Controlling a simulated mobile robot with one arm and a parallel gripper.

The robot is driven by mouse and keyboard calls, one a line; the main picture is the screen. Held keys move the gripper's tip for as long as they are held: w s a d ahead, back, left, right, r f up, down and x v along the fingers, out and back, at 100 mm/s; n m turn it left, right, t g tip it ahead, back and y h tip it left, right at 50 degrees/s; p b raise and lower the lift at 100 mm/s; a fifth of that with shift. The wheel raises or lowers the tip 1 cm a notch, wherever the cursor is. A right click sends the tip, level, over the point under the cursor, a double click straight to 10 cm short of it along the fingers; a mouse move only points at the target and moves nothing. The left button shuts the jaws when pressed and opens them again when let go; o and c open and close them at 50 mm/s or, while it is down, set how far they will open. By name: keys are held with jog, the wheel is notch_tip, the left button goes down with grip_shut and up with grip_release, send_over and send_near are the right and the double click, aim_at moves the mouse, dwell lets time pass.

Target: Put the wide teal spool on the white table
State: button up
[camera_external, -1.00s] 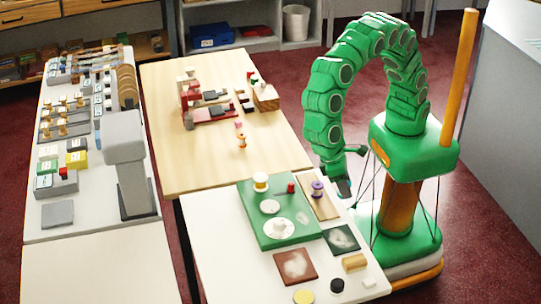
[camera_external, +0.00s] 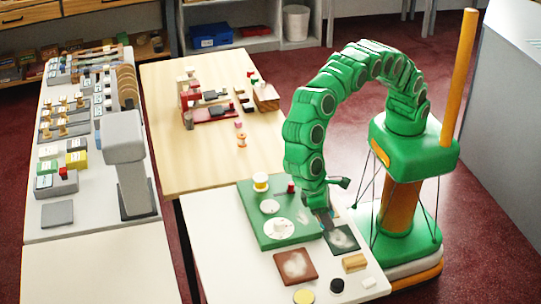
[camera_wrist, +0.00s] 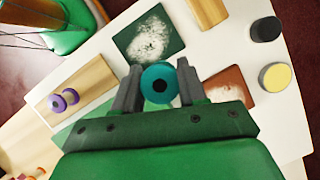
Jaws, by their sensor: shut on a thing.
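The teal spool (camera_wrist: 160,83) shows end-on in the wrist view, with a dark centre hole. It sits between the two grey fingers of my gripper (camera_wrist: 160,90), which is shut on it. In the external view my gripper (camera_external: 328,226) points down over the white table (camera_external: 222,262), beside the dark green swatch and the green board. There the spool is hidden or too small to make out. I cannot tell how far it is above the tabletop. The white surface (camera_wrist: 101,68) also shows in the wrist view.
The dark green swatch (camera_external: 342,240), brown swatch (camera_external: 296,266), wooden block (camera_external: 355,262), black disc (camera_external: 337,285) and yellow disc (camera_external: 304,297) lie nearby. The green board (camera_external: 255,195) bears white discs and spools. A purple spool (camera_wrist: 70,97) stands on wood. The table's front left is clear.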

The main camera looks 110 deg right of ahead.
jog(key=shift+w+a+f, duration=0.45)
jog(key=shift+w+f, duration=0.1)
jog(key=shift+f, duration=0.35)
jog(key=shift+w+a+f, duration=0.5)
jog(key=shift+w+f, duration=0.1)
jog(key=shift+f, duration=0.25)
jog(key=shift+w+a+f, duration=0.45)
jog(key=shift+w+f, duration=0.1)
jog(key=shift+f, duration=0.35)
jog(key=shift+w+f, duration=0.1)
jog(key=shift+f, duration=1.6)
jog(key=shift+f, duration=0.1)
jog(key=o, duration=1.1)
jog(key=v, duration=1.2)
jog(key=shift+r, duration=0.2)
